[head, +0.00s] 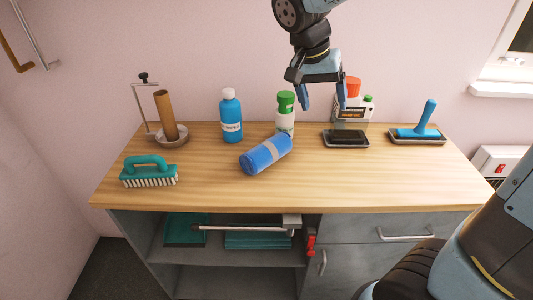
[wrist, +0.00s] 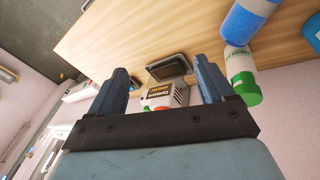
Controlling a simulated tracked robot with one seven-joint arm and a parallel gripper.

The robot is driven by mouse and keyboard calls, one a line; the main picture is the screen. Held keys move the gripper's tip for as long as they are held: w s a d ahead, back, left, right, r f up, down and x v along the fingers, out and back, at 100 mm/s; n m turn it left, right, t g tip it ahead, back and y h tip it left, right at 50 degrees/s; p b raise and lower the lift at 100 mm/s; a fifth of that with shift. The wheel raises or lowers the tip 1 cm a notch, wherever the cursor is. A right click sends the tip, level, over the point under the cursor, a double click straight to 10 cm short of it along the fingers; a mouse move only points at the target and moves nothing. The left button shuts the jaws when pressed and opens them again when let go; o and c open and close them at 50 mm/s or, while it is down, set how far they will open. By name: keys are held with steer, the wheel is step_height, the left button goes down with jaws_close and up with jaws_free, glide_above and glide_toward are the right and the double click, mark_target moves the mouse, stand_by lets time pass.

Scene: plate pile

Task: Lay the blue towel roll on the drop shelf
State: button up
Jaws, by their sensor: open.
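The blue towel roll (head: 266,154) lies on its side on the wooden counter, with a pale grey band around its middle. Part of it shows at the top right of the wrist view (wrist: 246,20). My gripper (head: 323,104) is open and empty above the back of the counter, to the right of the roll and apart from it. Its two blue fingers also show in the wrist view (wrist: 160,66). Open grey shelves (head: 270,257) are in the cabinet below the counter; I cannot tell which one is the drop shelf.
Behind the roll stand a blue bottle (head: 231,118) and a green-capped bottle (head: 285,115). A white jug (head: 353,103) and a black tray (head: 346,139) are near my gripper. A teal brush (head: 149,172) sits front left. A white-handled tool (head: 245,229) crosses the upper shelf opening.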

steer(key=w+a+f+m+h, duration=0.1)
steer(key=a+f, duration=0.2)
steer(key=a, duration=0.3)
steer(key=w+a+f+h, duration=0.1)
steer(key=a+f+h, duration=0.1)
steer(key=a, duration=0.3)
steer(key=m+t+h, duration=0.2)
steer(key=t, duration=0.1)
glide_toward(258, 147)
steer(key=x, duration=1.2)
steer(key=shift+w+d+f, duration=0.1)
steer(key=shift+w+f, duration=0.1)
steer(key=shift+r, duration=0.1)
steer(key=c, duration=0.9)
